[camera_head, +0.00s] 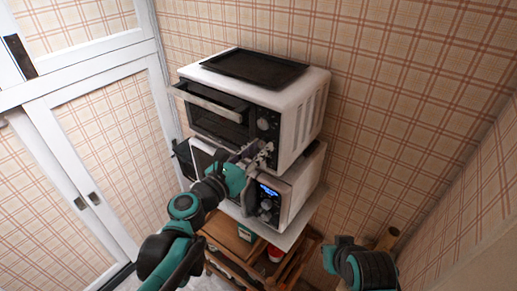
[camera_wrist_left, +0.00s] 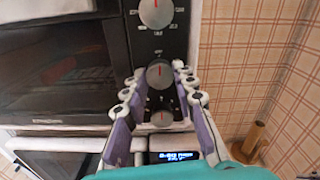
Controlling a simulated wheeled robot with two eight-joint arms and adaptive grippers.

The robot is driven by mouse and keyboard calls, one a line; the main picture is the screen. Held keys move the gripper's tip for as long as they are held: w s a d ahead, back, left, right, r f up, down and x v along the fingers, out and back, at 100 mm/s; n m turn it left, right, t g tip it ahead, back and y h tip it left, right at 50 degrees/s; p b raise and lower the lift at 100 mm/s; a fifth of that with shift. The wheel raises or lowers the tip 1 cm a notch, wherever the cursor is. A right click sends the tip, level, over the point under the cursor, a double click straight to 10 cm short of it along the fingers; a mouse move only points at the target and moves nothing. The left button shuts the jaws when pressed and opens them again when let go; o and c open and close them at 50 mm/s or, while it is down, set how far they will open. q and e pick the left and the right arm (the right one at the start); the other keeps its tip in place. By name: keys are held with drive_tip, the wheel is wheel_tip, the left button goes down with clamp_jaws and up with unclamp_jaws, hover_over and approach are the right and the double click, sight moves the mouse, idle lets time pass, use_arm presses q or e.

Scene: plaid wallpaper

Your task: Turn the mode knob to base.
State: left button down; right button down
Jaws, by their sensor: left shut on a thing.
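A white toaster oven (camera_head: 300,115) with a dark front panel stands on a lower appliance. In the left wrist view its panel has a top knob (camera_wrist_left: 155,12), a middle knob (camera_wrist_left: 159,73) and a lower knob (camera_wrist_left: 162,118). My left gripper (camera_head: 264,150) is at the panel, and in the left wrist view its fingertips (camera_wrist_left: 159,75) are shut on the middle knob, one on each side. The knob labels are too small to read, so I cannot tell the mode setting. My right arm (camera_head: 360,265) shows at the lower right; its gripper is not in view.
A dark tray (camera_head: 255,66) lies on top. Below is a microwave (camera_head: 295,190) with a lit display (camera_wrist_left: 178,156), on a wooden cart (camera_head: 285,270). A wooden peg (camera_head: 388,238) stands at right, near the wall.

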use_arm(q)
drive_tip(key=m, duration=1.7)
drive_tip(key=shift+m, duration=0.4)
drive_tip(key=m, duration=0.5)
drive_tip(key=shift+m, duration=0.3)
drive_tip(key=c, duration=1.2)
unclamp_jaws()
drive_tip(key=shift+s, duration=0.1)
